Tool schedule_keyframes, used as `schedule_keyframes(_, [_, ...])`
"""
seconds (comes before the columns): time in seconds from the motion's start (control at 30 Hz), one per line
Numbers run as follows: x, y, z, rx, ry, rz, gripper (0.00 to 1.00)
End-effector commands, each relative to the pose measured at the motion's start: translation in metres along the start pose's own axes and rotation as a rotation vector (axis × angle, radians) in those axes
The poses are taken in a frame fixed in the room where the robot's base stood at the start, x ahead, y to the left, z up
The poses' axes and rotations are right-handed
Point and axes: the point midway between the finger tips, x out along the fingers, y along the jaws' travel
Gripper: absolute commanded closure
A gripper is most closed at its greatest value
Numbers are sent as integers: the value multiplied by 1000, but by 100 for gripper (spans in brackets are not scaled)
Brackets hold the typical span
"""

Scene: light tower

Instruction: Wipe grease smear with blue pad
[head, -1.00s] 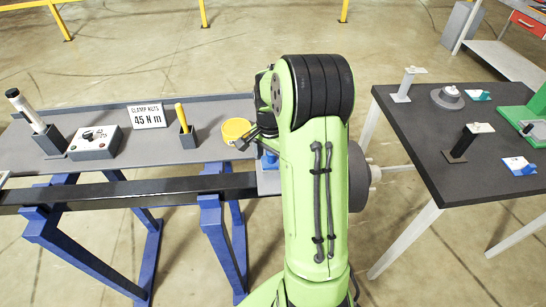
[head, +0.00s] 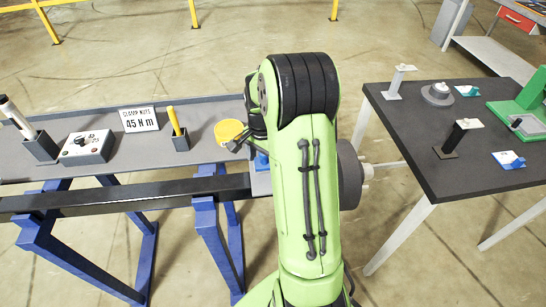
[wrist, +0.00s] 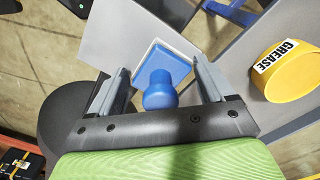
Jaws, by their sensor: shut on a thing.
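The blue pad (wrist: 165,66) has a round blue knob (wrist: 160,92) and a pale edge around its square base. In the wrist view it sits between the fingers of my gripper (wrist: 161,72), which is shut on it. The pad lies against or just over a light grey surface (wrist: 118,35); I cannot tell which. In the head view, a bit of the blue pad (head: 262,161) shows beside my arm, and my gripper (head: 251,146) is mostly hidden. No grease smear can be made out; the pad or arm may cover it.
A yellow grease tin (head: 229,131) stands close to my gripper; it also shows in the wrist view (wrist: 288,76). Left along the bench are a yellow-handled tool (head: 174,122), a torque sign (head: 139,120) and a control box (head: 86,147). A dark table (head: 400,160) stands right.

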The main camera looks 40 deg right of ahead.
Motion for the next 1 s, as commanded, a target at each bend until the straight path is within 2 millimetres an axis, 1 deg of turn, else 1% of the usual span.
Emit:
schedule_keyframes(0.17, [-2,1,-1,-1,-1,0,47])
schedule_keyframes(0.53, [-2,26,-28,2,2,-3,47])
schedule_keyframes(0.8, [-2,28,-29,-1,2,-3,47])
schedule_keyframes(0.87, [-5,28,-29,-1,2,-3,47])
schedule_keyframes(1.0, [-21,27,-29,-1,3,-4,47])
